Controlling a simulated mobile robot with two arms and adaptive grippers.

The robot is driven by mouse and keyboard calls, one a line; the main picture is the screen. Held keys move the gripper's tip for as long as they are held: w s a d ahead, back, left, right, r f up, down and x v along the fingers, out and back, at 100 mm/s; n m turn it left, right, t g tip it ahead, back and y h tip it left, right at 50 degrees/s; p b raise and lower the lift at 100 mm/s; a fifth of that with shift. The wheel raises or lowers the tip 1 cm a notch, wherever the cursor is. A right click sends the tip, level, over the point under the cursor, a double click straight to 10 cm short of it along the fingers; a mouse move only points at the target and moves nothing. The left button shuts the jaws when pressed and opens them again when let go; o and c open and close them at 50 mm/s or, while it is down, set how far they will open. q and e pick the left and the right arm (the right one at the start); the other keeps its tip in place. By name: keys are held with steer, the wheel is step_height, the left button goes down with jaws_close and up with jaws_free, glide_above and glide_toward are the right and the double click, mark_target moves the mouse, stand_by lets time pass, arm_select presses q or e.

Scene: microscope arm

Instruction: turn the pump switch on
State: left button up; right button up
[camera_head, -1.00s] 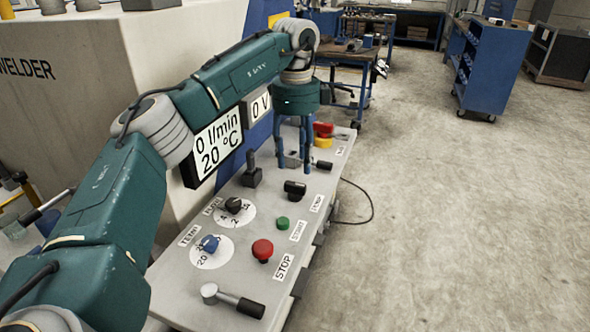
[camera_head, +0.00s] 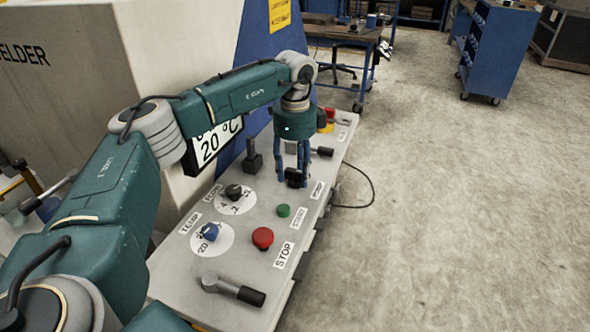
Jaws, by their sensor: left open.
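The pump switch (camera_head: 295,178) is a small black knob on the pale control panel (camera_head: 262,282), beside the PUMP label (camera_head: 317,190). My left gripper (camera_head: 291,175) points down over it, with its blue fingers open and low around or just behind the knob. Whether the fingers touch the knob cannot be told. The fingers partly hide the switch. My right gripper is not in view.
Close by are a green START button (camera_head: 283,211), a red STOP button (camera_head: 263,238), a black FLOW knob (camera_head: 233,192) and a blue TEMP knob (camera_head: 210,232). A lever (camera_head: 234,289) lies at the near end. A display (camera_head: 214,143) stands behind.

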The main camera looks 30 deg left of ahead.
arm_select(q)
steer(key=shift+f, duration=0.1)
steer(key=shift+c, duration=0.5)
steer(key=c, duration=0.8)
jaws_close()
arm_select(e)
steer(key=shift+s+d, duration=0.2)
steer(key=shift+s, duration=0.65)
